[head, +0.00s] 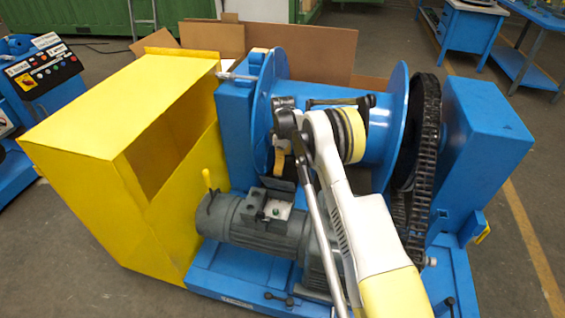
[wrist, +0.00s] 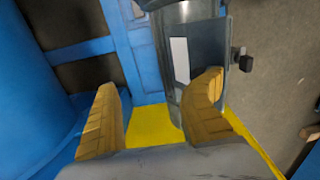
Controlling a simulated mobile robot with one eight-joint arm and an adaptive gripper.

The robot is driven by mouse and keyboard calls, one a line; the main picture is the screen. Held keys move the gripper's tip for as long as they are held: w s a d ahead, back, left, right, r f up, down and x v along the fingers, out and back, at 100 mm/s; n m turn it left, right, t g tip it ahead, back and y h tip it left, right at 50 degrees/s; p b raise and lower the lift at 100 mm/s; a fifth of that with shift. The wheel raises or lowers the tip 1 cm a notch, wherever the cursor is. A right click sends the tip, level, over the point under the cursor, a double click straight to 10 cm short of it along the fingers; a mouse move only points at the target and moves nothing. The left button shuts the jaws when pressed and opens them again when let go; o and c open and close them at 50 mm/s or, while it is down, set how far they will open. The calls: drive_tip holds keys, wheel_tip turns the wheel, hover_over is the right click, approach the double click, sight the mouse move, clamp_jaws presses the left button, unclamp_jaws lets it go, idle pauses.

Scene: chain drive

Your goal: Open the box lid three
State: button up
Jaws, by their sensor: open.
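A large yellow box (head: 105,125) stands at the left in the head view, with a dark opening in its side facing the machine. No number shows on it, so I cannot tell which part is lid three. A yellow surface (wrist: 155,127) shows low in the wrist view, partly behind my fingers. My gripper (head: 283,155) hangs over the grey motor, in front of the blue drum. In the wrist view my gripper (wrist: 161,83) has its two yellow-brown fingers wide apart with nothing between them. The fingers are partly hidden in the head view.
The grey motor (head: 245,220) lies beside the yellow box; it also shows in the wrist view (wrist: 190,60). A yellow-tipped lever (head: 208,180) stands between them. The blue drum (head: 335,85) and chain (head: 424,130) are to the right. Free floor (head: 60,240) lies at the front left.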

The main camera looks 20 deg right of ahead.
drive_tip(key=shift+w+d+r, duration=0.2)
drive_tip(key=shift+d, duration=0.2)
wheel_tip(320, 180, up, 3)
drive_tip(key=shift+r, duration=0.2)
drive_tip(key=c, duration=0.7)
wheel_tip(320, 180, up, 8)
drive_tip(key=shift+s+a+r, duration=0.15)
drive_tip(key=shift+s+a, duration=0.05)
drive_tip(key=shift+a, duration=0.15)
